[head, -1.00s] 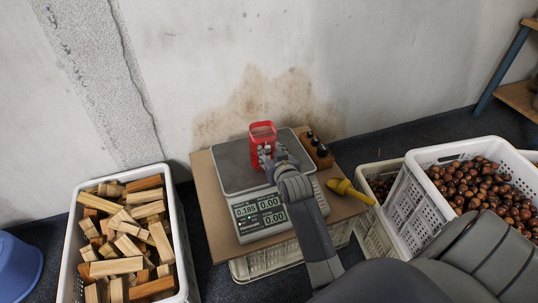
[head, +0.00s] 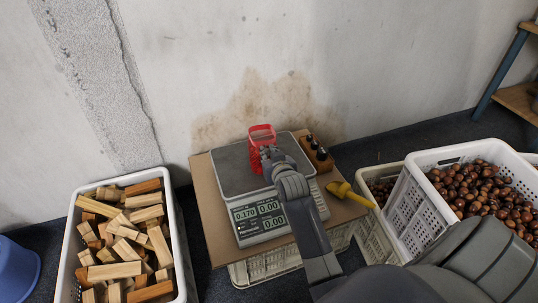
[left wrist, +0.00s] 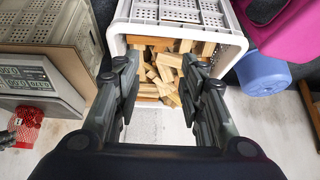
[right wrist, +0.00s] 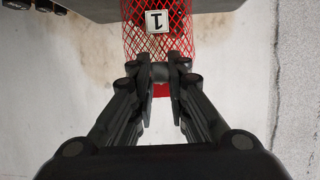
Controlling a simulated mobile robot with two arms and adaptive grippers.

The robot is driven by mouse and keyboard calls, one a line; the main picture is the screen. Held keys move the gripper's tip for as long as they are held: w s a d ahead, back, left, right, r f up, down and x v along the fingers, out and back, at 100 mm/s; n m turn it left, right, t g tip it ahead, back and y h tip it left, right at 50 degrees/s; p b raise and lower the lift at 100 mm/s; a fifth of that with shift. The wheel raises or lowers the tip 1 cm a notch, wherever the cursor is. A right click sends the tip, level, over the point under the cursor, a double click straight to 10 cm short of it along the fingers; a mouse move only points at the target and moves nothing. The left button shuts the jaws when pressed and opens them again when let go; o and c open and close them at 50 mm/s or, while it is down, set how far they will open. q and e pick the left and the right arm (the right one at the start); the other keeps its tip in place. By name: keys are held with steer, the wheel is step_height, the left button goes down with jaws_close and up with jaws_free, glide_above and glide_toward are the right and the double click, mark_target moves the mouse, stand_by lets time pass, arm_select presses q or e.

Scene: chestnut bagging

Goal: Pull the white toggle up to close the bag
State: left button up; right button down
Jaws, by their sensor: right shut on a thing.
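The red mesh bag (head: 261,137) stands on the scale's steel plate (head: 236,180); its top shows as a red rim. In the right wrist view the red net (right wrist: 180,45) carries a white tag marked 1 (right wrist: 157,21). My right gripper (head: 268,153) is at the bag's near side. In the right wrist view my right gripper (right wrist: 160,82) is shut on a small pale piece, the white toggle (right wrist: 160,71), mostly hidden between the fingers. My left gripper (left wrist: 165,85) is open and empty, above a crate of wood blocks, away from the bag.
The scale (head: 262,216) reads 0.170. White crates hold wood blocks (head: 72,230) at left and chestnuts (head: 480,190) at right. The wall rises behind.

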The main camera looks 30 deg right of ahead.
arm_select(q)
steer(key=shift+r, duration=0.15)
arm_select(e)
steer(key=shift+r, duration=0.1)
